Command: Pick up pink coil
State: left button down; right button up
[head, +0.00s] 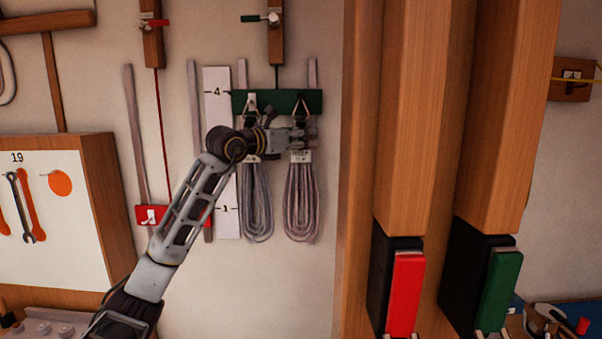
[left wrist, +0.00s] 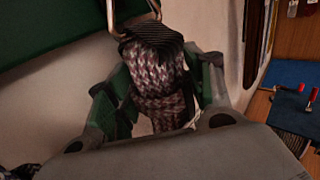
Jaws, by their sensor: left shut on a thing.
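The pinkish coil (head: 301,208) hangs below a green board (head: 308,102), the right one of two coils there. A grey-blue coil (head: 258,210) hangs just left of it. My left gripper (head: 306,139) is shut on the top of the pinkish coil, just above its white tag. In the left wrist view, the patterned pink and dark strands (left wrist: 155,80) sit between the green-grey fingers (left wrist: 160,95). A metal loop above still meets the coil's top, under the green board (left wrist: 60,32). My right gripper is not in view.
Wooden posts (head: 410,110) stand right of the coils, with red (head: 405,295) and green (head: 499,290) blocks low on them. A white numbered strip (head: 217,80) is on the wall at left. A tool cabinet (head: 45,215) stands far left.

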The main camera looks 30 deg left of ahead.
pick_arm(q)
jog(key=shift+r, duration=0.35)
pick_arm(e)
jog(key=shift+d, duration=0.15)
pick_arm(q)
jog(key=shift+r, duration=0.45)
jog(key=shift+s, duration=0.2)
jog(key=s+d+b, duration=0.4)
jog(key=s+d, duration=0.5)
jog(key=s, duration=0.6)
jog(key=shift+d, duration=0.15)
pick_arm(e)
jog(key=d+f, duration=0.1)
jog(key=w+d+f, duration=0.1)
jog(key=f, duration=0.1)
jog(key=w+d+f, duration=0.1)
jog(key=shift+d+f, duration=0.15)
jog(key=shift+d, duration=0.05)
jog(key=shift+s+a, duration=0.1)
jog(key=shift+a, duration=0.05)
